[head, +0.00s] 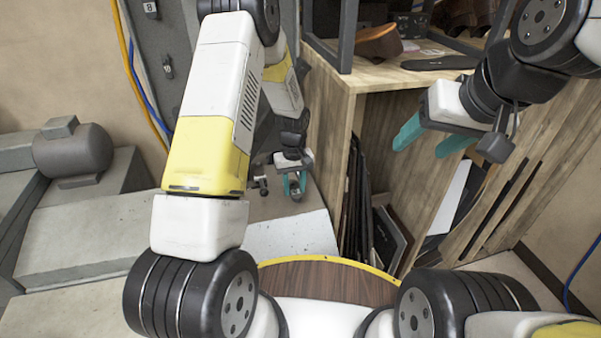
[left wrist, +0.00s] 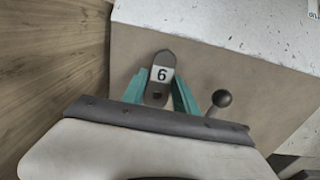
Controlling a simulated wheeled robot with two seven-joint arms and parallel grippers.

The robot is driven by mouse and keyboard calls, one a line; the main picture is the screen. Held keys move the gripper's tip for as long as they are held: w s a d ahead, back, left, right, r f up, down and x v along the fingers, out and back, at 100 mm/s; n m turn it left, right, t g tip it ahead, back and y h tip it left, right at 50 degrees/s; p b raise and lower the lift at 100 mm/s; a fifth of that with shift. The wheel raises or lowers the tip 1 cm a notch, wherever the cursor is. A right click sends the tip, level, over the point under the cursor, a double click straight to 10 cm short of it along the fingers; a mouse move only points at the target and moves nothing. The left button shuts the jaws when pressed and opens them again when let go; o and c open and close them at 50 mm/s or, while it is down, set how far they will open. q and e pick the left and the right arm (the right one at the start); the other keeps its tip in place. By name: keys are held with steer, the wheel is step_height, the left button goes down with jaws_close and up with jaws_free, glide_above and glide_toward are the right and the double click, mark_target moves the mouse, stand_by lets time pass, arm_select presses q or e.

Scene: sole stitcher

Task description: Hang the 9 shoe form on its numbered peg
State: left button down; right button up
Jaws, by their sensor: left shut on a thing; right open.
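My left gripper (head: 292,184) is low in the middle of the head view, its teal fingers closed on a small dark grey piece, the shoe form (head: 297,191). In the left wrist view, the shoe form (left wrist: 157,88) shows between the fingers as a rounded grey tab with a dark hole. Its white label reads as 6 from this side; I cannot tell whether it is a 9 seen upside down. A round-headed peg (left wrist: 222,98) is just right of the fingers. My right gripper (head: 431,141) is open and empty, before the wooden cabinet.
A grey panel at upper left carries a label 8 (head: 150,8) and a knobbed peg (head: 168,68). A wooden cabinet (head: 330,110) with shelves stands at centre right. A grey motor housing (head: 75,150) is at left. A white-topped block (head: 290,235) lies below my left gripper.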

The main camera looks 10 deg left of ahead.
arm_select(q)
steer(key=shift+r, duration=0.45)
steer(key=shift+r, duration=0.1)
steer(key=shift+s+d+r, duration=0.1)
steer(key=shift+r, duration=0.05)
steer(key=s+d+r, duration=0.1)
steer(key=s+r, duration=0.3)
steer(key=r, duration=0.1)
steer(key=shift+s+d+r, duration=0.2)
steer(key=shift+d+r, duration=0.05)
steer(key=shift+d, duration=0.15)
stand_by(0.4)
stand_by(0.9)
